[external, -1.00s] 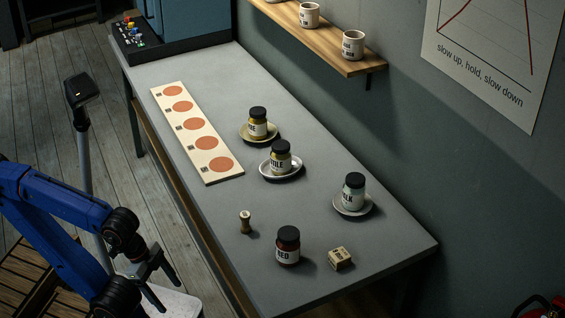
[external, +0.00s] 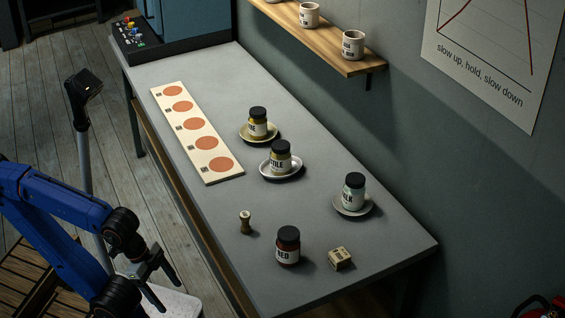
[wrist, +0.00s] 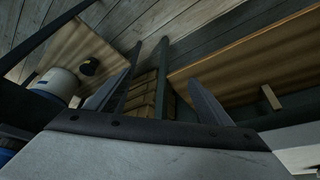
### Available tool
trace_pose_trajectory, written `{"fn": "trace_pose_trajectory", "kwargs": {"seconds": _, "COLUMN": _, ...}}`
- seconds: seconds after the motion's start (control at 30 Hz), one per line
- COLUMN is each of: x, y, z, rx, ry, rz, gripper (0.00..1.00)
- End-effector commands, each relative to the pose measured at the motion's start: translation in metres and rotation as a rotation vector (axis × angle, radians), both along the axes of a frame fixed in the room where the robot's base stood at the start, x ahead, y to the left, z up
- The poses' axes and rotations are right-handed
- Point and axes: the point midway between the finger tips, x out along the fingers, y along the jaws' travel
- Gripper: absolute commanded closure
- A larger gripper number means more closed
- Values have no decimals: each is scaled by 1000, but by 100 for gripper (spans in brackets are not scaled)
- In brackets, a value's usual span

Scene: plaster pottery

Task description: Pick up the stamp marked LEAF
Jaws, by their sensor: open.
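A small turned wooden stamp (external: 245,222) stands upright on the near left part of the grey table. A pale square block (external: 340,258) with dark marks on it lies near the table's front right; I cannot read the marks. I cannot make out the word LEAF on either. My gripper (external: 163,283) is open and empty, off the table's left side, apart from both. In the wrist view my gripper (wrist: 160,78) shows two spread fingers with nothing between them. Neither the stamp nor the block can be made out in that view.
A dark red jar (external: 288,246) stands between the stamp and the block. Jars on saucers (external: 298,171) stand farther back. A pale board (external: 190,143) with orange discs lies at left. A wall shelf (external: 330,50) holds cups. The table around the stamp is clear.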

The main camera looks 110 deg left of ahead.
Motion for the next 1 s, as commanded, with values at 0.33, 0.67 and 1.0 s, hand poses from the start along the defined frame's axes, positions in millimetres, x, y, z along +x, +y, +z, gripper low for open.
{"fn": "trace_pose_trajectory", "kwargs": {"seconds": 0.33, "x": 0, "y": 0, "z": 0, "rx": 0, "ry": 0, "rz": 0, "gripper": 52}}
{"fn": "trace_pose_trajectory", "kwargs": {"seconds": 0.67, "x": 5, "y": 3, "z": 8, "rx": -6, "ry": 9, "rz": 27, "gripper": 52}}
{"fn": "trace_pose_trajectory", "kwargs": {"seconds": 1.0, "x": 63, "y": 48, "z": 96, "rx": -97, "ry": 129, "rz": 362, "gripper": 52}}
